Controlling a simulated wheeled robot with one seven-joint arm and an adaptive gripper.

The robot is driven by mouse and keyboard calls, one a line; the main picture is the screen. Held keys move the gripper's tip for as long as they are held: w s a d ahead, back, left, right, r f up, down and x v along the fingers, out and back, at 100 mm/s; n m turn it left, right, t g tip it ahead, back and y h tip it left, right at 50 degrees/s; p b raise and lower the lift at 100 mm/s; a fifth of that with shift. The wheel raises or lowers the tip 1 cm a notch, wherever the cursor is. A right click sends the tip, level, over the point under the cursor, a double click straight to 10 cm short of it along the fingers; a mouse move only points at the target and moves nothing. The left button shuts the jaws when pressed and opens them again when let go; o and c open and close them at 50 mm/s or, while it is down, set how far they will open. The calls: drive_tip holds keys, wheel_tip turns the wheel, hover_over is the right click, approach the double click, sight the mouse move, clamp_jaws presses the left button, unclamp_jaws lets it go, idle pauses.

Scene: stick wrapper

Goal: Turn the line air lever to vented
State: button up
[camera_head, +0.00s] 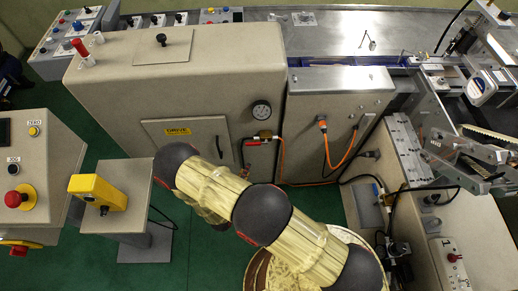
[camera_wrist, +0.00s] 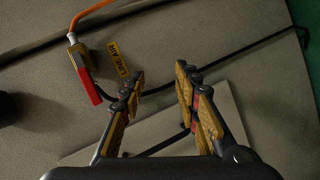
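The line air valve shows in the wrist view as a brass body (camera_wrist: 74,40) with a red lever (camera_wrist: 88,84), joined to an orange hose. A yellow "LINE AIR" label (camera_wrist: 117,66) is beside it. In the head view the red lever (camera_head: 252,142) is small, below the round gauge on the beige cabinet front. My gripper (camera_wrist: 159,78) is open and nothing shows between its fingers. In the wrist view its left finger is to the right of the lever, apart from it in the picture; the depth gap is unclear. In the head view my arm hides the gripper.
The beige cabinet (camera_head: 185,85) carries a "DRIVE" panel (camera_head: 183,137) and a gauge (camera_head: 261,110). A dark cable (camera_wrist: 230,65) crosses the wrist view behind the fingers. A yellow box on a pedestal (camera_head: 97,190) stands left of my arm. Orange cables (camera_head: 343,150) are to the right.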

sight(252, 145)
wheel_tip(252, 145, up, 9)
drive_tip(key=w+n+t+h, duration=0.2)
drive_tip(key=n+t, duration=0.1)
drive_tip(key=t, duration=0.1)
drive_tip(key=shift+d+b+x, duration=0.2)
drive_tip(key=shift+b+x, duration=0.25)
drive_tip(key=shift+x, duration=1.45)
drive_tip(key=shift+d+b+x, duration=0.2)
drive_tip(key=shift+b+x, duration=0.2)
drive_tip(key=shift+x, duration=1.55)
drive_tip(key=shift+s, duration=0.2)
drive_tip(key=shift+c, duration=0.8)
clamp_jaws()
